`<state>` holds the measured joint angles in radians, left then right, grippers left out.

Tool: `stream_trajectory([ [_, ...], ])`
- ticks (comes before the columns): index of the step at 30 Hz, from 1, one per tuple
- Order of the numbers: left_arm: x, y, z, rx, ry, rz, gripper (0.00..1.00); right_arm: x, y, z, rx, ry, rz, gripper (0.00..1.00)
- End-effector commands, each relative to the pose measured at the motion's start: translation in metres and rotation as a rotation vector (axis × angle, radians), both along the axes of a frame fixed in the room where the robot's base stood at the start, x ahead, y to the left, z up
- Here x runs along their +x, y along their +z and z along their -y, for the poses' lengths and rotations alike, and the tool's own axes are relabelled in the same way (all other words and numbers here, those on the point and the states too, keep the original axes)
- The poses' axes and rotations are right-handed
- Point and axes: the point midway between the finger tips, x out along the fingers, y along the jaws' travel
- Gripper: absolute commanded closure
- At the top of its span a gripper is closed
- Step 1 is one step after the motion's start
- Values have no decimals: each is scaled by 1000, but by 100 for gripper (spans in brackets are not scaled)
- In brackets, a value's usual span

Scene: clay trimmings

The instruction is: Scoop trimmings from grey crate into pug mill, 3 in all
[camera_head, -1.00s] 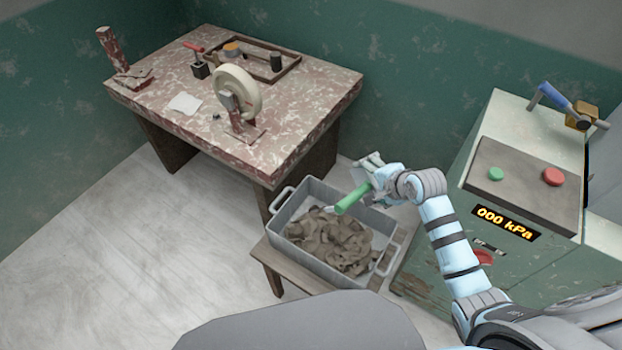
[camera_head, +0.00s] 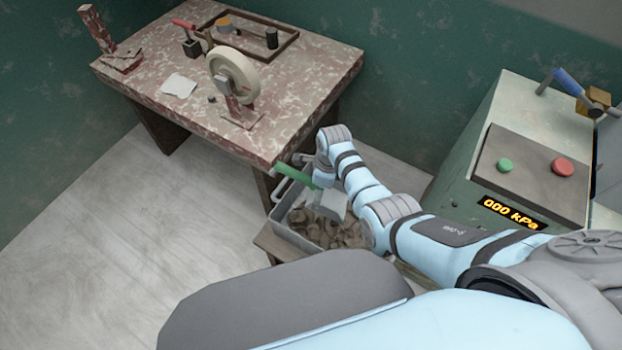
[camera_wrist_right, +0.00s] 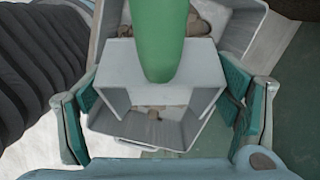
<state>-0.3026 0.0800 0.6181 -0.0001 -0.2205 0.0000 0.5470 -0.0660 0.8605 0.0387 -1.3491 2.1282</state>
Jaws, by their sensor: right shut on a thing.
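My right gripper (camera_head: 324,182) is shut on a scoop with a green handle (camera_head: 297,176) and a grey box-like body (camera_head: 331,203). In the right wrist view the gripper (camera_wrist_right: 160,92) has its pads on either side of the grey scoop body (camera_wrist_right: 120,70). The green handle (camera_wrist_right: 158,35) runs up the picture. The scoop is over the grey crate (camera_head: 284,201), where brown clay trimmings (camera_head: 330,231) lie. I cannot tell whether the scoop holds clay. My arm hides part of the crate. The green machine (camera_head: 463,165), apparently the pug mill, stands at right. My left gripper is not in view.
The crate rests on a low wooden stand (camera_head: 268,243). A mottled table (camera_head: 180,110) behind it bears a cream wheel (camera_head: 245,75), a wooden tray (camera_head: 288,46) and small tools. The machine has a green button (camera_head: 505,165), a red button (camera_head: 562,167) and a 000 kPa readout (camera_head: 510,213).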

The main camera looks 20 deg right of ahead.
Motion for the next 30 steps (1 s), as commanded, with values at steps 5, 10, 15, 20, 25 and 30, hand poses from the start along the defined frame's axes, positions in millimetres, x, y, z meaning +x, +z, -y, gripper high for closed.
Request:
stream_trajectory([
  [5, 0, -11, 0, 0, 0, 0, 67, -10, -24, 18, 101, -1, 61, 76],
  [10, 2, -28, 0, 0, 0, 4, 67, -16, -44, 29, 186, 4, 110, 76],
  [15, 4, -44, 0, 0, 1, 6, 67, -18, -69, 33, 184, 5, 109, 76],
  [20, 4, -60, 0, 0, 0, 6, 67, -20, -93, 38, 183, 6, 109, 76],
  [25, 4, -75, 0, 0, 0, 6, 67, -22, -114, 41, 185, 5, 108, 76],
  [30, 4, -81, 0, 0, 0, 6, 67, -23, -123, 44, 184, 6, 109, 76],
])
